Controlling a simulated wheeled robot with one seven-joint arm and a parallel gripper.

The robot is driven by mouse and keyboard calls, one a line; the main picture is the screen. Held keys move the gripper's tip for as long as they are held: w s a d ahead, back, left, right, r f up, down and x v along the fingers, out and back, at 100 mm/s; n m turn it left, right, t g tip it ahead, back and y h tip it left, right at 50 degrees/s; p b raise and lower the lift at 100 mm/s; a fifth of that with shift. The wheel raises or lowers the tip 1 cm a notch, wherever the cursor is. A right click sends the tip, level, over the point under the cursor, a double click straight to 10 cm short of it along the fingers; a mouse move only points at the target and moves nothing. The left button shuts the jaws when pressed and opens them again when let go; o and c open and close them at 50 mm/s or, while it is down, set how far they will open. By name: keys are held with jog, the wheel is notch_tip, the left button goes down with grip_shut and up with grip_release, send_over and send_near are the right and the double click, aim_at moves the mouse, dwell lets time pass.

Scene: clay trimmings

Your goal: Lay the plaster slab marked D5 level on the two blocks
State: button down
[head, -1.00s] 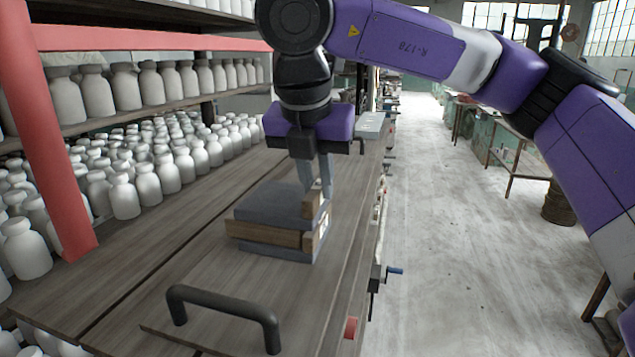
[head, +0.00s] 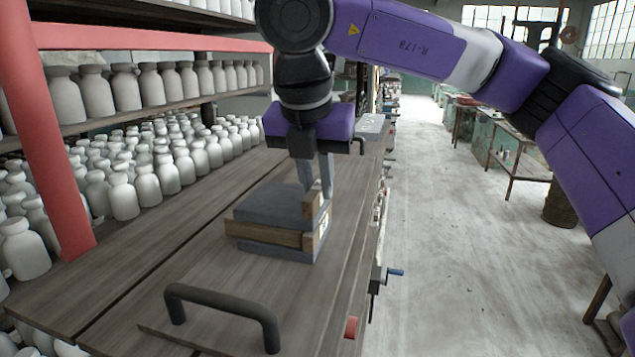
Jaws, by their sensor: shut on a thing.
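A grey slab (head: 272,204) lies flat and looks level at the top of a small stack on the wooden bench. Under it a wooden block (head: 264,233) runs along the front, and another grey slab (head: 275,251) is at the bottom. A pale marking (head: 323,224) shows on the right side, too small to read. The stack's rear is hidden.
The wooden bench top (head: 205,290) has a black handle (head: 222,307) in front of the stack. Shelves with many white bottles (head: 123,196) and a red post (head: 55,150) stand at left. A grey box (head: 371,128) sits behind. Open floor lies at right.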

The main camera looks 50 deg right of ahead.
jog(key=c, duration=1.3)
grip_release()
